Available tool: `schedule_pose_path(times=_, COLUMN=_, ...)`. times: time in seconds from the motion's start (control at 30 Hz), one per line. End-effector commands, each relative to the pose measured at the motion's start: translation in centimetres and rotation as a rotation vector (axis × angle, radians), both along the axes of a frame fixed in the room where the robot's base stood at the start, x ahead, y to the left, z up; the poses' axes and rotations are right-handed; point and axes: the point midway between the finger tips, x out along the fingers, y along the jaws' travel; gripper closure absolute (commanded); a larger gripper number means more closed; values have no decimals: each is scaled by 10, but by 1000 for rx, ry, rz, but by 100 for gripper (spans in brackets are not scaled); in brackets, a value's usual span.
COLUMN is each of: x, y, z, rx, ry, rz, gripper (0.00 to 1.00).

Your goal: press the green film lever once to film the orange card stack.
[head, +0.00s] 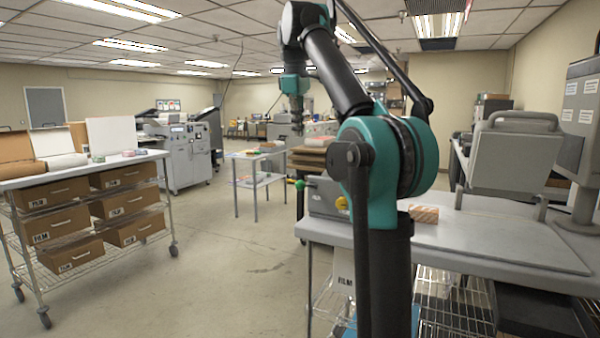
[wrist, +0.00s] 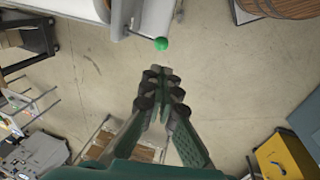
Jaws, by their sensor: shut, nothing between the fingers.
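The green ball-ended film lever (head: 300,184) sticks out to the left of a grey machine (head: 320,198) on the right-hand table. In the wrist view the green ball (wrist: 161,44) sits just beyond my fingertips at the end of a thin rod, apart from them in the picture. My gripper (wrist: 160,80) is shut and empty, over bare floor. In the head view my gripper (head: 297,128) hangs pointing down, above the lever's height. An orange-patterned card stack (head: 424,213) lies on the table right of my arm, partly hidden by it.
A yellow knob (head: 342,203) is on the same machine, beside my arm. The grey table (head: 490,240) carries a large press (head: 515,155) at right. A rack with film boxes (head: 55,224) stands at left. The floor (head: 215,270) between them is clear.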

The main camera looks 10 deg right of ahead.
Motion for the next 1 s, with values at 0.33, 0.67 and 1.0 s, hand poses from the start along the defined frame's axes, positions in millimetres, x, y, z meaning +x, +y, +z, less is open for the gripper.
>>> schedule_pose_path(times=0.33, x=7, y=-3, z=-32, rx=0, ry=0, rz=-1, gripper=100)
schedule_pose_path(times=0.67, x=19, y=-8, z=-90, rx=0, ry=0, rz=-2, gripper=100)
schedule_pose_path(times=1.0, x=28, y=-11, z=-132, rx=0, ry=0, rz=-1, gripper=100)
